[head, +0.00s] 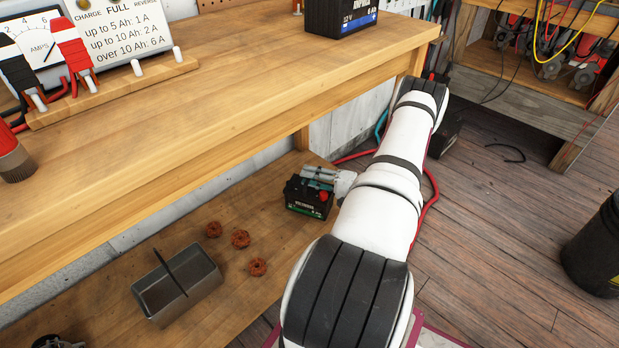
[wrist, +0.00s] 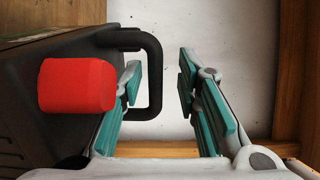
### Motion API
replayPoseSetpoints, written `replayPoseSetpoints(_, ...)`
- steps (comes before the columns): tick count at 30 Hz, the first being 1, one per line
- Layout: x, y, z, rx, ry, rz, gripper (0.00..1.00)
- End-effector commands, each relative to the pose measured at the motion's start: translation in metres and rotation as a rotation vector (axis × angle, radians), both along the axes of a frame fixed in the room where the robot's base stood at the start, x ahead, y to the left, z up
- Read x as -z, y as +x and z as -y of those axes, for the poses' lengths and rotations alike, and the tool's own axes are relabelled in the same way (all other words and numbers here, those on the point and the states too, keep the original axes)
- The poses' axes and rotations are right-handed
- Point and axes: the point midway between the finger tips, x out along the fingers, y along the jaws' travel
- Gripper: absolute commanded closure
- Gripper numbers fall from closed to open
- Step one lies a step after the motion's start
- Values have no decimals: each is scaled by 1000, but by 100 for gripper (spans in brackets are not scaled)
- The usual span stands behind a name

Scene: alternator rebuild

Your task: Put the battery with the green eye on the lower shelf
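A black battery (head: 306,199) with a green stripe on its label and a red terminal cap sits on the lower shelf (head: 215,288). In the wrist view the battery (wrist: 22,118) fills the left side, with its red cap (wrist: 77,85) and black loop handle (wrist: 154,78). My gripper (head: 322,175) is at the battery. In the wrist view my gripper (wrist: 158,66) is open, with the handle's bar between its fingers and visible gaps on both sides. Another black battery (head: 340,16) with a blue label stands on the bench top. No green eye can be made out on either battery.
The wooden bench top (head: 200,95) overhangs the shelf. A grey metal tray (head: 178,290) and several rusty rings (head: 240,239) lie on the shelf left of the battery. A charger (head: 110,45) with clamps stands on the bench. A black bin (head: 595,250) stands right.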

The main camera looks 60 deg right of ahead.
Motion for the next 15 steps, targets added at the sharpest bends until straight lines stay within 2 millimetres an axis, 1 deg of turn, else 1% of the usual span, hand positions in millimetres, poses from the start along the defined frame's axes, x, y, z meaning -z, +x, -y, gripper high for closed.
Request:
replayPoseSetpoints(1, 0, -10, 4, 6, 0, -2, 70)
replayPoseSetpoints(5, 0, -35, 10, 8, -1, -3, 70)
replayPoseSetpoints(9, 0, -64, 17, 6, -2, -3, 70)
replayPoseSetpoints(15, 0, -96, 24, 5, 0, -2, 70)
